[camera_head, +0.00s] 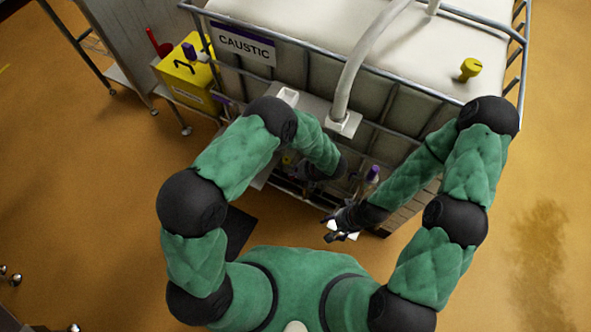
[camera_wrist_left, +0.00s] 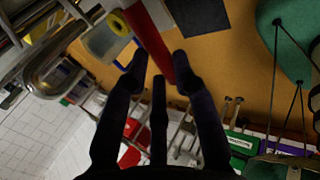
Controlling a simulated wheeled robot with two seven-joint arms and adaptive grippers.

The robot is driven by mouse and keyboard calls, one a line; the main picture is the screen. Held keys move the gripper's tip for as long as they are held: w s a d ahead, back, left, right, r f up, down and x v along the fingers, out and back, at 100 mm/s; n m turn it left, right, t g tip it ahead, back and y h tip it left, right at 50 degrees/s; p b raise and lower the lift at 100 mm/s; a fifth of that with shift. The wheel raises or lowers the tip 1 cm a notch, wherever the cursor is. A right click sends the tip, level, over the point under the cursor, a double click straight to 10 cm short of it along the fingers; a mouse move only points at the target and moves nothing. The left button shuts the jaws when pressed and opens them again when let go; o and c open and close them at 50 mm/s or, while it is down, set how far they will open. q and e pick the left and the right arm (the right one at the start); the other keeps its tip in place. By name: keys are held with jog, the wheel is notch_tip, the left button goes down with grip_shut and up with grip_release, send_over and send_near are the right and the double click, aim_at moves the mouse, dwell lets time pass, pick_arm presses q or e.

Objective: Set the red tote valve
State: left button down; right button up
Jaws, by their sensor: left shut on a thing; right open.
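A red bar (camera_wrist_left: 151,40), seemingly the valve's handle, runs between the fingertips of my left gripper (camera_wrist_left: 163,62) in the left wrist view. The gripper is shut on it. A shiny metal pipe (camera_wrist_left: 45,75) and a yellow round part (camera_wrist_left: 119,23) are left of the bar. In the head view my left gripper (camera_head: 318,172) is low in front of the caged white tote (camera_head: 400,120) marked CAUSTIC, partly hidden by my arm; the valve cannot be made out there. My right gripper (camera_head: 341,229) is open and empty in front of the tote's lower right part.
A pale hose (camera_head: 362,62) comes down over the tote's front. A yellow container (camera_head: 186,76) is at the tote's left. A dark mat (camera_head: 240,230) lies on the orange floor, which is open at right.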

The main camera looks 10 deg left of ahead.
pick_arm(q)
jog(key=shift+d, duration=0.1)
dwell(0.3)
jog(key=c, duration=1.3)
grip_release()
jog(key=v, duration=1.2)
jog(key=shift+f, duration=0.1)
